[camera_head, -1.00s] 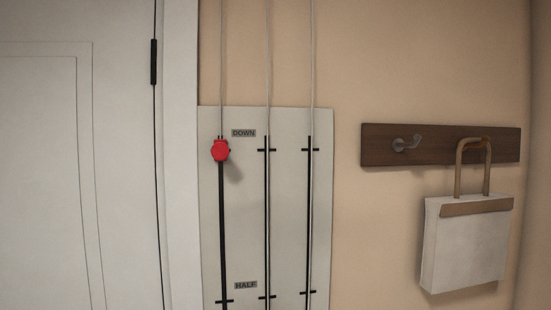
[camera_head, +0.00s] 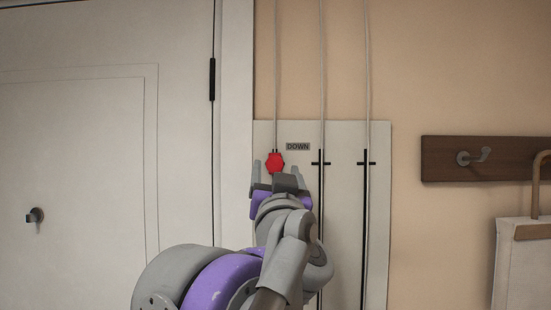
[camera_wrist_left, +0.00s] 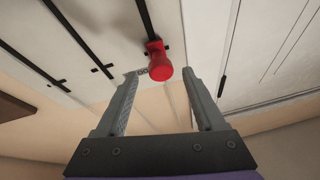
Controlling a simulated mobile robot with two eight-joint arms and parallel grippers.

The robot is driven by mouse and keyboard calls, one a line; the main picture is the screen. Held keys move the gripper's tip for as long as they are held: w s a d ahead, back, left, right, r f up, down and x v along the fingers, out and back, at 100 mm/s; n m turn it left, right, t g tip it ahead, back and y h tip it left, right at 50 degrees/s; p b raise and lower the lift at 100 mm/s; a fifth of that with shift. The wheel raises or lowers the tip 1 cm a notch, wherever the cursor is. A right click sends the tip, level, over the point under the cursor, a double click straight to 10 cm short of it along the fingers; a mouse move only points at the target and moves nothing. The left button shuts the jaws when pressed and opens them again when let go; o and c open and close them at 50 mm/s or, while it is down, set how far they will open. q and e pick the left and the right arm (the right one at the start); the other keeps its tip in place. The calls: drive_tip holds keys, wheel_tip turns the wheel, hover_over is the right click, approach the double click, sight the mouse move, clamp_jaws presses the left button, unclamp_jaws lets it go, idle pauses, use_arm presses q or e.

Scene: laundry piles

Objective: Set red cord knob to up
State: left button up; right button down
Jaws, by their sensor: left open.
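The red cord knob (camera_head: 275,163) sits at the top of the left slot on the pale wall panel (camera_head: 342,230), level with the DOWN label (camera_head: 298,147). It also shows in the wrist view (camera_wrist_left: 160,66), just beyond the fingertips. My left gripper (camera_head: 277,170) is open, with one finger on each side of the knob as the head camera sees it. My left arm hides the lower left slot and the HALF label. My right gripper is out of view.
Two more slots with cords (camera_head: 366,230) run to the right of the knob. A white door (camera_head: 80,180) is at the left. A wooden rack with a metal hook (camera_head: 470,158) and a hanging white bag (camera_head: 523,265) are at the right.

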sight(275, 165)
use_arm(q)
drive_tip(key=shift+p+x, duration=0.4)
drive_tip(key=shift+x, duration=1.6)
drive_tip(key=shift+s, duration=0.1)
clamp_jaws()
